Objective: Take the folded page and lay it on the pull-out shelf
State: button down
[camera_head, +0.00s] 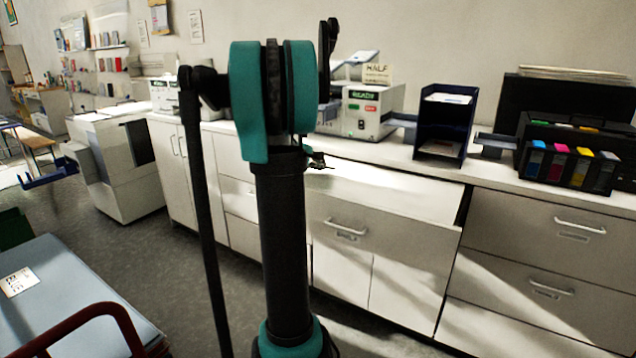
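My arm stands upright in the middle of the view and hides part of the counter. A small dark piece, seemingly the tip of my gripper (318,161), shows just right of the arm; its fingers cannot be made out. The pull-out shelf (400,194) appears to be the pale, sunlit surface jutting from the counter front, above a handle. It looks bare where visible; its left part is behind my arm. I cannot identify the folded page for certain. White sheets lie in the dark upright tray rack (466,130) on the counter.
A machine (372,110) with a green "READY" label stands left of the rack, under a "HALF" sign (377,74). A dark printer with colour tanks (567,165) is at right. A blue-grey cart (75,285) with a red rail fills the lower left. Grey floor lies between.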

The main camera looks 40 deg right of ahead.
jog(key=shift+f, duration=0.65)
jog(key=c, duration=1.9)
grip_release()
jog(key=v, duration=0.8)
jog(key=shift+r, duration=0.1)
